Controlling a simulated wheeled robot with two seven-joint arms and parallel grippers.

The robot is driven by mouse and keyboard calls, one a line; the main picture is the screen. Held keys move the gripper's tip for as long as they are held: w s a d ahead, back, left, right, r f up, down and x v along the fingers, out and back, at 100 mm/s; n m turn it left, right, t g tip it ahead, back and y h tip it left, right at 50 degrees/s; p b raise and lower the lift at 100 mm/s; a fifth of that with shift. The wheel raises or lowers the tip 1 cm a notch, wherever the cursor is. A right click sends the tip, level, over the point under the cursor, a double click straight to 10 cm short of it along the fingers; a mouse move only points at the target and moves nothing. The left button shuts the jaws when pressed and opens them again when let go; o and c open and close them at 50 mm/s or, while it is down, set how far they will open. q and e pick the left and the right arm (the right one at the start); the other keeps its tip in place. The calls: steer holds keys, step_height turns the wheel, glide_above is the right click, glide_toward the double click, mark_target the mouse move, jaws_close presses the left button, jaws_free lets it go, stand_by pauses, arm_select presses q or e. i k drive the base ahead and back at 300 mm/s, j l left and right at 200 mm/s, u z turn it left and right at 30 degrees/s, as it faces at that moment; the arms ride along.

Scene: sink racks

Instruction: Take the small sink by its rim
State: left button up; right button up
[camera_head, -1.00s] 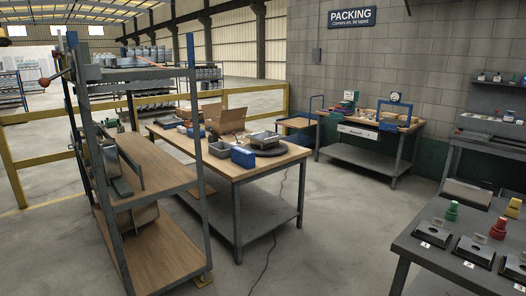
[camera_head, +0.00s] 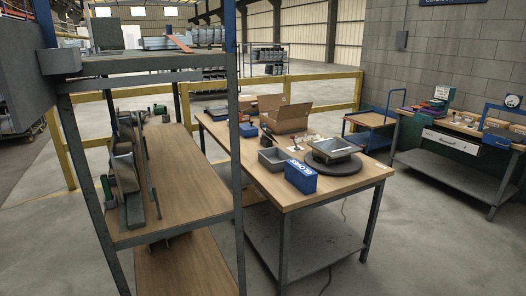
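A small square steel basin, which looks like a small sink (camera_head: 334,147), sits on a dark round turntable (camera_head: 318,161) on the wooden-topped table. Its rim faces up and nothing covers it from this side. Several grey and dark pieces (camera_head: 124,172) stand on edge on the middle shelf of the near rack (camera_head: 182,183); I cannot tell whether any is a sink. Neither of my grippers is in view.
A blue box (camera_head: 300,177), a grey bin (camera_head: 272,159) and an open carton (camera_head: 284,115) share the table (camera_head: 349,184). A large grey shape (camera_head: 20,75) fills the upper left. Yellow railing (camera_head: 339,93) runs behind. A packing bench (camera_head: 447,141) stands right, with clear floor between.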

mark_target(329, 150)
steer(key=i+l+u, duration=0.5)
steer(key=i+l, duration=0.3)
steer(key=i+l+u, duration=0.2)
steer(key=i+l, duration=0.15)
steer(key=l, duration=0.15)
steer(key=i+l+u, duration=0.25)
steer(key=l, duration=0.3)
